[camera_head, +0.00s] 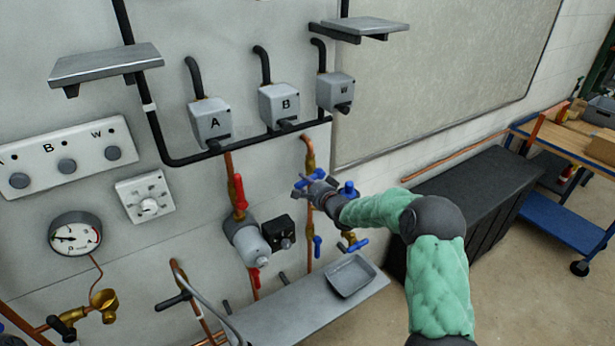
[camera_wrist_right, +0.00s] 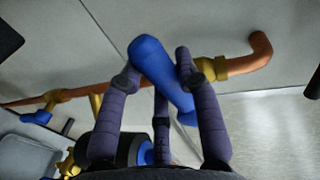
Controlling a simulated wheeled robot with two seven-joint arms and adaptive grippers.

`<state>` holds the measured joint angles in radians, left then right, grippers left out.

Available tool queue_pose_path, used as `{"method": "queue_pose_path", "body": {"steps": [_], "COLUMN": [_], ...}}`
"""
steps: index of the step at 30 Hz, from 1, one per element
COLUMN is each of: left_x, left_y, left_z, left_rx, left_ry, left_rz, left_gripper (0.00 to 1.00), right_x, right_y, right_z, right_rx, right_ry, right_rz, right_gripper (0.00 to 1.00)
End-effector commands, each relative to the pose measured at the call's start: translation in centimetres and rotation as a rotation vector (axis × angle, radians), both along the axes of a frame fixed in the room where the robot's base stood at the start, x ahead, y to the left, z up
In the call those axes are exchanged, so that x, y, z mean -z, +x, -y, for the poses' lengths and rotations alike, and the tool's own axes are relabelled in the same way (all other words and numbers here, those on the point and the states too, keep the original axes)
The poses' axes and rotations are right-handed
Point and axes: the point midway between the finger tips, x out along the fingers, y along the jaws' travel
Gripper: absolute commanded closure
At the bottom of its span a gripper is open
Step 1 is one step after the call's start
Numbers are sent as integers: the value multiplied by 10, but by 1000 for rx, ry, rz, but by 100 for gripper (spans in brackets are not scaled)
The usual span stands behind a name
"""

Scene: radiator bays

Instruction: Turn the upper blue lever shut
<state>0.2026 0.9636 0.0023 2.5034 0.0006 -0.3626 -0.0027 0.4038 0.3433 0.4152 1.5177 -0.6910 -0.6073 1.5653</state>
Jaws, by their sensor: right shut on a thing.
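The upper blue lever (camera_head: 303,184) sits on the vertical copper pipe right of the grey pump, just below a brass fitting. My right gripper (camera_head: 309,186) is at this lever, reaching in from the right, and partly covers it. In the right wrist view the blue lever (camera_wrist_right: 160,72) lies between the fingers of the right gripper (camera_wrist_right: 157,70), which is shut on it. The lever slants across the copper pipe there. A lower blue lever (camera_head: 317,247) is on the same pipe; a small blue lever (camera_wrist_right: 38,117) also shows in the wrist view. My left gripper is out of view.
A red lever (camera_head: 239,191) and the grey pump (camera_head: 248,242) are left of my gripper. A grey shelf (camera_head: 300,306) with a shallow tray (camera_head: 351,275) is below. A black chest (camera_head: 470,195) and a blue cart (camera_head: 565,215) stand at right.

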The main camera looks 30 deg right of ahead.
Motion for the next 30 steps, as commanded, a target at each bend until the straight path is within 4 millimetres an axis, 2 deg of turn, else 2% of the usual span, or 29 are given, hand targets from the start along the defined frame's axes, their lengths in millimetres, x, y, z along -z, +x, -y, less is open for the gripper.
{"method": "queue_pose_path", "body": {"steps": [1, 9, 27, 28, 30], "left_x": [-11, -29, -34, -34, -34], "left_y": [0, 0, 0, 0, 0], "left_z": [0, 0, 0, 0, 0], "left_rx": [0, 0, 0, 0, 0], "left_ry": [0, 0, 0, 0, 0], "left_rz": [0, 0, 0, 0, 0], "left_gripper": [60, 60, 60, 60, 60], "right_x": [-7, -11, -11, -12, -12], "right_y": [0, 0, 0, 0, 0], "right_z": [1, 0, -1, -1, -1], "right_rx": [1, 2, 3, 3, 3], "right_ry": [28, 141, 182, 182, 181], "right_rz": [-1, -9, -10, -10, -10], "right_gripper": [100, 100, 100, 61, 41]}}
